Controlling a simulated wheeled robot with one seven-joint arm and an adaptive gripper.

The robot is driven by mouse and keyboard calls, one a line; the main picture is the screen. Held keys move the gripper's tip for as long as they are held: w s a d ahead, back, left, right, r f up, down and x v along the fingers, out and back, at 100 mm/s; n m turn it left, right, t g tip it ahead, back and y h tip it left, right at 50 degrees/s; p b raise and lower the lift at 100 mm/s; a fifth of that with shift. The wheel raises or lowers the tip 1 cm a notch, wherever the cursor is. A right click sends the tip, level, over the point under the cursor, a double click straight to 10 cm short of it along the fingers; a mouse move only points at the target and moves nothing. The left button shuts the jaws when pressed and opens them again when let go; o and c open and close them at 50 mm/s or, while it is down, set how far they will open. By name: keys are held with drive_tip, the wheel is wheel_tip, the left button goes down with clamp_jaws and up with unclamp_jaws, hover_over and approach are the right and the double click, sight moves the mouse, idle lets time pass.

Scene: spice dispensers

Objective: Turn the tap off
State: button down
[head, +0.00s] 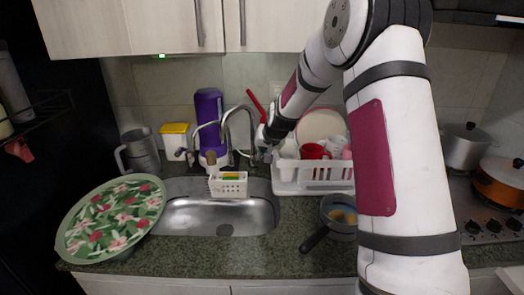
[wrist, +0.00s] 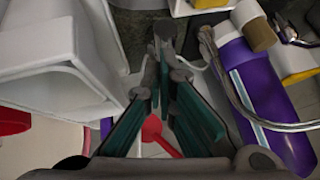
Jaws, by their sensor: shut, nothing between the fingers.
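The chrome tap (head: 251,118) rises behind the sink (head: 190,215) with a tall curved spout. Part of its curved metal pipe shows at the right in the wrist view (wrist: 222,72). My gripper (head: 266,150) is just right of the spout, above the gap between the sink and the dish rack. In the wrist view, my gripper (wrist: 163,48) has its green-padded fingers brought together at the tips, empty. The pipe is beside the right finger; I cannot tell if they touch. The tap's handle is not clearly visible. I see no clear water stream.
A white dish rack (head: 315,187) with a red mug (head: 313,151) stands close right of my gripper. A purple bottle (head: 209,108) stands behind the sink. A white sponge caddy (head: 228,190) sits at its back edge.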

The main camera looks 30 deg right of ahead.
drive_tip(key=shift+r, duration=0.1)
drive_tip(key=w+d+r+p+v, duration=0.1)
drive_tip(key=v, duration=1.2)
drive_tip(key=s+a+r+n, duration=0.2)
drive_tip(key=s+a+r, duration=0.3)
drive_tip(key=s+a, duration=0.3)
drive_tip(key=s+a+n+g, duration=0.1)
drive_tip(key=s+a+n, duration=0.1)
drive_tip(key=s, duration=1.2)
drive_tip(key=s+a+r+n+g, duration=0.1)
drive_tip(key=s+a, duration=0.4)
drive_tip(key=s, duration=1)
drive_tip(key=shift+n+g+y, duration=0.4)
drive_tip(key=shift+r, duration=0.15)
